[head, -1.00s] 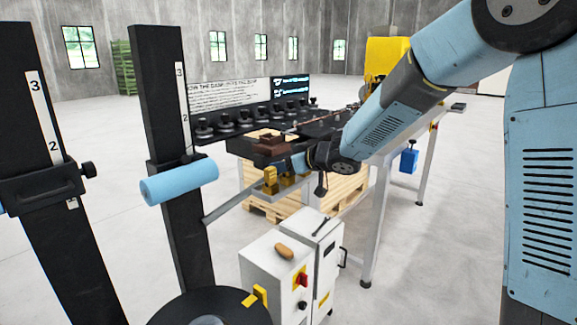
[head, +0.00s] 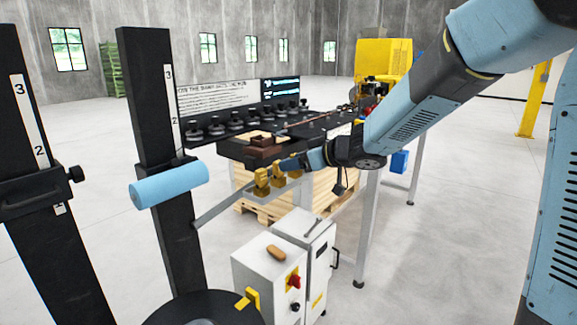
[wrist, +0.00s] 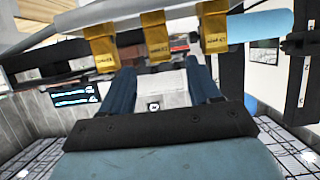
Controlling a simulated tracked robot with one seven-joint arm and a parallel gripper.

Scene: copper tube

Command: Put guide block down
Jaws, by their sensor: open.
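Several small gold blocks (head: 278,176) sit in a row on a slim grey bar. Three of them show large in the wrist view, the middle one (wrist: 155,38) straight beyond my fingertips, with dark lettering too blurred to read. The frames do not show for sure which one is the guide block. My gripper (head: 290,164) is beside the row at its right end in the head view. In the wrist view my gripper (wrist: 160,70) has its two blue fingers apart, with no block between them.
A dark-red block (head: 263,141) lies on the dark bench top behind the bar. Black knobs (head: 230,122) line the bench's back. A white cabinet (head: 283,265) stands below. A blue roller (head: 168,185) on a black post is at left. Floor at right is clear.

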